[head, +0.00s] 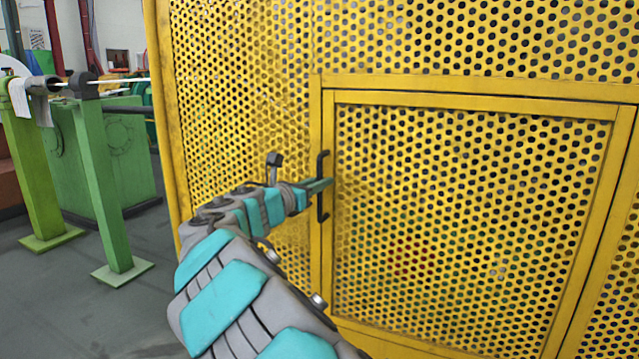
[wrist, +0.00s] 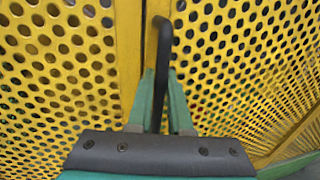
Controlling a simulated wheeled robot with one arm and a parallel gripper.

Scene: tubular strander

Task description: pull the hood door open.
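The hood door (head: 470,220) is a yellow perforated panel in a yellow frame. It looks shut or nearly shut, with a thin dark line along its top edge. Its black bar handle (head: 322,160) stands upright on the door's left edge. The handle also shows in the wrist view (wrist: 162,45), running down between the two green fingers. My gripper (head: 328,184) reaches the handle from the left at about its middle height. In the wrist view my gripper (wrist: 160,85) has one finger on each side of the bar and looks shut on it. The handle's lower part is hidden there.
Yellow perforated hood panels (head: 240,80) surround the door above and to the left. A green post (head: 105,180) on a base plate and a green machine block (head: 135,150) stand at the left. Grey floor (head: 60,290) is clear at the lower left.

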